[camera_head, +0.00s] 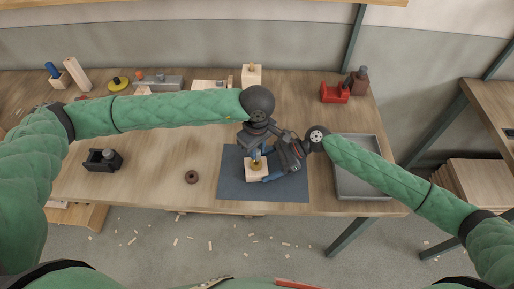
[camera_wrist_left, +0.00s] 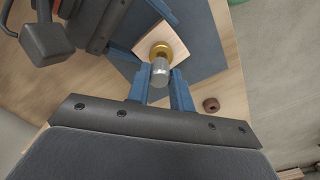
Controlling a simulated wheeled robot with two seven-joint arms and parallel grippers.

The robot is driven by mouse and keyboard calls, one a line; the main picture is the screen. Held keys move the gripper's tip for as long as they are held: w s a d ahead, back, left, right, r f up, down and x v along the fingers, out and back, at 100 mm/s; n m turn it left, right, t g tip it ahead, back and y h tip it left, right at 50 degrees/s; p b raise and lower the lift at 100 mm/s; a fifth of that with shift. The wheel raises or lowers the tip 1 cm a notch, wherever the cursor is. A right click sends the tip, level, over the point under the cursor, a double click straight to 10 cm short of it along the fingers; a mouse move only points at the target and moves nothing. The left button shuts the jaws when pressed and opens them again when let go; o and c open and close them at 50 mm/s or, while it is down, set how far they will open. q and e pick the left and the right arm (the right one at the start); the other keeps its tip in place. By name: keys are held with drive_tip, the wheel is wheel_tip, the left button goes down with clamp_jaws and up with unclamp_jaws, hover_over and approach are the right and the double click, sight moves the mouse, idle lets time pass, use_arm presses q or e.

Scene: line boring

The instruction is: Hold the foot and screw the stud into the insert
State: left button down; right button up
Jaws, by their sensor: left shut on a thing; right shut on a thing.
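The foot, a pale wooden block (camera_head: 251,178), sits on the dark mat with a brass insert (camera_wrist_left: 178,49) on its upper face. My right gripper (camera_head: 264,171) is shut on the block from the right; in the left wrist view its blue fingers lie along the block's sides. My left gripper (camera_head: 257,154) is above the block, shut on the stud, a silver cylinder (camera_wrist_left: 160,71). In the left wrist view the stud's end overlaps the brass insert. I cannot tell how deep the stud sits in it. In the head view the stud is mostly hidden.
A dark mat (camera_head: 232,185) lies under the work. A grey tray (camera_head: 362,190) is to the right, a brown ring (camera_head: 192,177) to the left. A black holder (camera_head: 103,160) is farther left. A red holder (camera_head: 334,93) and wooden block (camera_head: 251,76) stand behind.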

use_arm(q)
drive_tip(key=shift+f, duration=0.65)
idle(0.5)
drive_tip(key=shift+r, duration=0.5)
drive_tip(key=shift+f, duration=0.4)
idle(1.8)
drive_tip(key=shift+r, duration=0.45)
drive_tip(key=shift+f, duration=1.1)
idle(1.3)
